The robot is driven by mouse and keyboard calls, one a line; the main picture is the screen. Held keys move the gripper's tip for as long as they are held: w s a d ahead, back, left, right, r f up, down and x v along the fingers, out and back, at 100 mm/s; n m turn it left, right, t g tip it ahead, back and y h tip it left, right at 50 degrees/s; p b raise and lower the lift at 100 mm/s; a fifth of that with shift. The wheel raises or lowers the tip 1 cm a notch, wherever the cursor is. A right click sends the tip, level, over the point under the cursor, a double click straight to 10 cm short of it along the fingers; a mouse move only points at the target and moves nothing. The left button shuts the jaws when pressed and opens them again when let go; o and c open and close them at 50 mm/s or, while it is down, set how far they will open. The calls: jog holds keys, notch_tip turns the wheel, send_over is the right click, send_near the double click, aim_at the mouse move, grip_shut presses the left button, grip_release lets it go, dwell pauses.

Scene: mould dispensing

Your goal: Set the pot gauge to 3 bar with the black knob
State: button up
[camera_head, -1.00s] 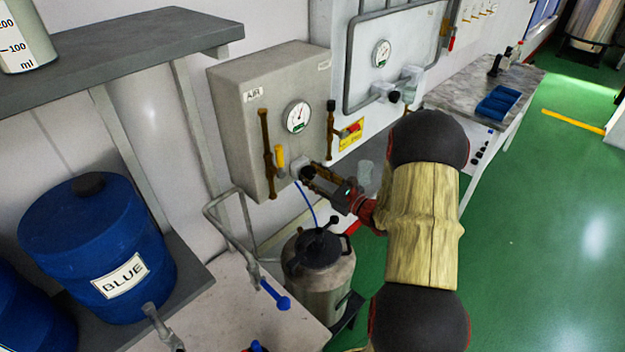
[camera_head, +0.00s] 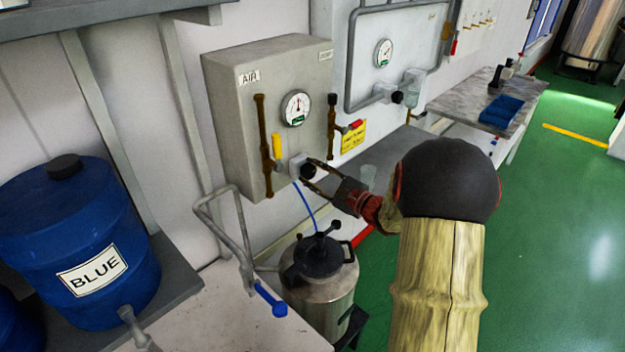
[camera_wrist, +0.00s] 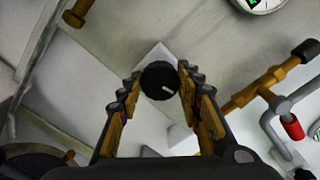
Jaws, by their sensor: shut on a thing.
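The black knob (camera_head: 307,170) sits on a pale regulator block low on the front of the grey AIR box (camera_head: 227,130). My gripper (camera_head: 316,176) reaches it from the right and is shut on it. In the wrist view the knob (camera_wrist: 158,80) is round, with a white mark at its lower right, between my two fingers (camera_wrist: 159,85). The white round gauge (camera_head: 296,107) is above the knob; its needle points roughly upward, but its figures are too small to read. The metal pot (camera_head: 322,290) with a black lid stands below, with a blue hose running up towards the regulator.
Brown pipes flank the gauge, with a yellow handle (camera_head: 278,147) at left and a red handle (camera_head: 356,124) at right. A second panel with its own gauge (camera_head: 384,53) is behind. A blue barrel (camera_head: 75,225) stands at left. Green floor is free at right.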

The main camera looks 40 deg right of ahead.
dwell(0.5)
jog(key=o, duration=1.2)
jog(key=shift+c, duration=0.2)
jog(key=s+d, duration=0.1)
jog(key=s, duration=1.1)
jog(key=shift+d, duration=0.3)
jog(key=shift+w+f, duration=0.1)
